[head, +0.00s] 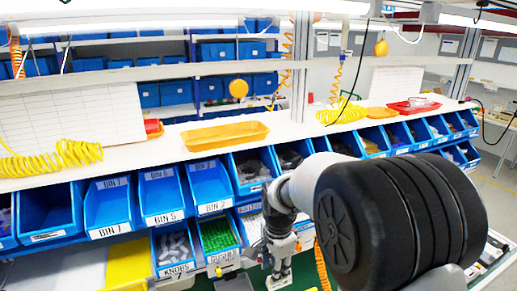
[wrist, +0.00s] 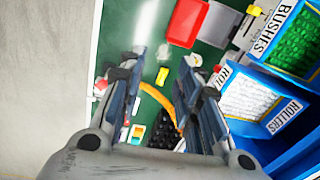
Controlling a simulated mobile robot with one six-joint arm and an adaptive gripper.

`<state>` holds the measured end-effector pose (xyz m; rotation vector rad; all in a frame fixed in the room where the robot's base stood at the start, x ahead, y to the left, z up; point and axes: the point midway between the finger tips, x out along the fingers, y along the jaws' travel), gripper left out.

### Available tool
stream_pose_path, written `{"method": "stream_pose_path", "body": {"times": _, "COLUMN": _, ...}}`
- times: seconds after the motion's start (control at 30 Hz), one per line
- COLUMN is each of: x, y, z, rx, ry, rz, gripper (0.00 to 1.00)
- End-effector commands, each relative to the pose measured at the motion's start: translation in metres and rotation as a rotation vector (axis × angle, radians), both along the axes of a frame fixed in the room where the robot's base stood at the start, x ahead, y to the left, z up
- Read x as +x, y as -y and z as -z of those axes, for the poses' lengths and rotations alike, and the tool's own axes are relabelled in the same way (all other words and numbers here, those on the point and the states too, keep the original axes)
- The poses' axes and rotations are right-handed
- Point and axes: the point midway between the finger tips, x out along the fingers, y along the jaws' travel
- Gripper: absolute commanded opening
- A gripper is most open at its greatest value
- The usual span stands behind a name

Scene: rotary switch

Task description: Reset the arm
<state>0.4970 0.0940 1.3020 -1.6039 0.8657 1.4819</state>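My gripper (wrist: 163,65) is open in the wrist view, its two fingers well apart with nothing held between them. It is above a green work surface (wrist: 140,45) carrying small parts. A small yellow part (wrist: 162,76) and a pale part (wrist: 193,60) lie there near the fingertips. In the head view my arm reaches forward, and my gripper (head: 278,262) hangs low in front of the bins, partly hidden by my arm.
A red tray (wrist: 187,22) lies on the green surface. The rollers bin (wrist: 282,118) and bushes bin (wrist: 292,50) are close on the right. The knobs bin (head: 175,255) and numbered blue bins (head: 110,205) line the shelf. An orange tray (head: 225,135) sits above.

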Motion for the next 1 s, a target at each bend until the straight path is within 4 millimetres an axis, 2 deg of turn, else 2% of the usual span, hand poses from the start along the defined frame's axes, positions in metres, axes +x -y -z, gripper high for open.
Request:
{"method": "stream_pose_path", "body": {"times": 0.27, "x": -0.036, "y": 0.024, "z": -0.013, "rx": -0.016, "ry": 0.065, "rz": -0.178, "gripper": 0.32}}
{"method": "stream_pose_path", "body": {"times": 0.37, "x": -0.057, "y": 0.035, "z": -0.016, "rx": -0.029, "ry": 0.095, "rz": -0.269, "gripper": 0.32}}
{"method": "stream_pose_path", "body": {"times": 0.47, "x": -0.089, "y": 0.049, "z": -0.014, "rx": -0.053, "ry": 0.135, "rz": -0.387, "gripper": 0.32}}
{"method": "stream_pose_path", "body": {"times": 0.63, "x": -0.153, "y": 0.072, "z": 0.005, "rx": -0.117, "ry": 0.206, "rz": -0.617, "gripper": 0.32}}
{"method": "stream_pose_path", "body": {"times": 0.8, "x": -0.213, "y": 0.088, "z": 0.039, "rx": -0.197, "ry": 0.264, "rz": -0.831, "gripper": 0.32}}
{"method": "stream_pose_path", "body": {"times": 0.9, "x": -0.239, "y": 0.093, "z": 0.059, "rx": -0.239, "ry": 0.284, "rz": -0.929, "gripper": 0.32}}
{"method": "stream_pose_path", "body": {"times": 1.0, "x": -0.255, "y": 0.096, "z": 0.072, "rx": -0.270, "ry": 0.296, "rz": -0.997, "gripper": 0.32}}
